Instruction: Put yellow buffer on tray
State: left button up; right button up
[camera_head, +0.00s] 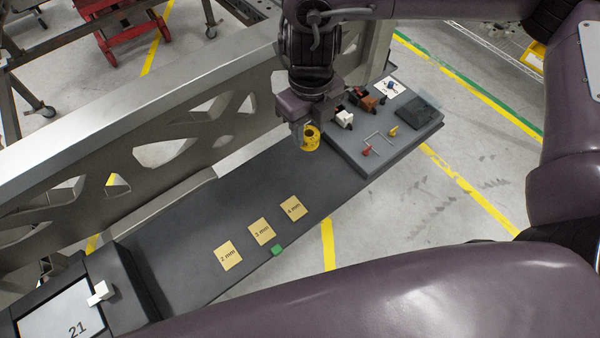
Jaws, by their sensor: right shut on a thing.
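The yellow buffer (311,139) is a short yellow cylinder with a dark hole in its top. My right gripper (304,136) comes down from above and is shut on it, at the left edge of the raised grey tray (372,158). Whether the buffer touches the surface below is hard to tell. The tray carries a white-and-black part (343,118), a brown-and-black part (367,101), a red-topped pin (367,150) and a yellow-topped pin (393,131). My left gripper is not in view.
Yellow cards marked 2 mm (228,256), 3 mm (262,231) and 4 mm (293,208) lie on the dark bench, with a green block (277,250) beside them. A metal chassis beam (130,135) runs along the left. A display reading 21 (55,315) is lower left.

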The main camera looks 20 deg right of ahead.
notch_tip(320, 180, down, 12)
jog(key=shift+r+b, duration=0.1)
jog(key=shift+b, duration=0.6)
notch_tip(320, 180, down, 3)
jog(key=shift+f+b, duration=0.2)
jog(key=shift+b, duration=0.2)
jog(key=shift+w+f, duration=0.1)
jog(key=shift+f, duration=0.1)
jog(key=shift+f, duration=0.15)
jog(key=o, duration=1)
